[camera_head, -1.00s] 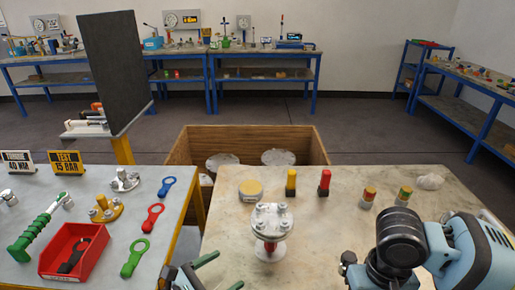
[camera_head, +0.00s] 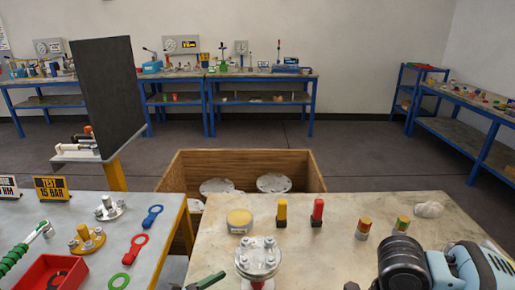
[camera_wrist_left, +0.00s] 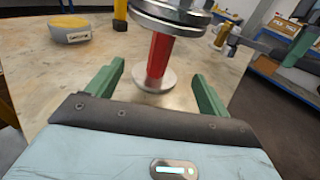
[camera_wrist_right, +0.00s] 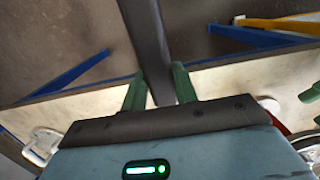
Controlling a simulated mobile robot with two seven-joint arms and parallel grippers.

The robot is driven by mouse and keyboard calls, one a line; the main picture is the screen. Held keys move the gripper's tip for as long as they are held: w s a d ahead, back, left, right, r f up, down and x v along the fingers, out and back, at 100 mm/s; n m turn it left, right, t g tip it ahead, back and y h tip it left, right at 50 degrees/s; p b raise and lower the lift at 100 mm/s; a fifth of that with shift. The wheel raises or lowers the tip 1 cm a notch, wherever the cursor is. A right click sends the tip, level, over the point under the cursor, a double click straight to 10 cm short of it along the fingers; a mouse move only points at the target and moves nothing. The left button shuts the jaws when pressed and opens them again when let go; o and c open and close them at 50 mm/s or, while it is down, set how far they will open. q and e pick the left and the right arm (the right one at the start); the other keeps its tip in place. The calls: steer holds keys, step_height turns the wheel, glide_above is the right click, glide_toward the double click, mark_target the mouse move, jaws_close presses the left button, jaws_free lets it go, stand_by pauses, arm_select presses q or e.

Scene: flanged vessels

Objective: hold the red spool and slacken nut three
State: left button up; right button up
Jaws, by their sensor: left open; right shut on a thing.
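The red spool (camera_wrist_left: 160,57) stands upright between a round lower flange (camera_wrist_left: 153,80) and a bolted top flange (camera_head: 258,258). Several nuts sit on the top flange; I can read no numbers, so nut three cannot be told apart. My left gripper (camera_wrist_left: 158,70) is open, with its green fingers on either side of the spool, apart from it. It also shows low in the head view (camera_head: 205,282). My right gripper (camera_wrist_right: 158,72) is shut on a dark bar (camera_wrist_right: 149,40), probably a spanner, whose far end is out of view.
On my table stand a yellow-topped round block (camera_head: 239,220), yellow (camera_head: 282,212) and red (camera_head: 317,212) posts and two banded cylinders. A wooden crate (camera_head: 230,165) lies behind.

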arm_select(q)
steer(key=x, duration=0.6)
steer(key=shift+w+d+r+b, duration=0.1)
steer(key=shift+d+b, duration=0.05)
steer(key=shift+b, duration=0.2)
arm_select(e)
steer(key=shift+s+f, duration=0.1)
steer(key=shift+f, duration=0.8)
arm_select(q)
steer(key=shift+x, duration=0.95)
arm_select(e)
steer(key=shift+f, duration=0.1)
arm_select(q)
steer(key=shift+c, duration=0.3)
steer(key=c, duration=1.4)
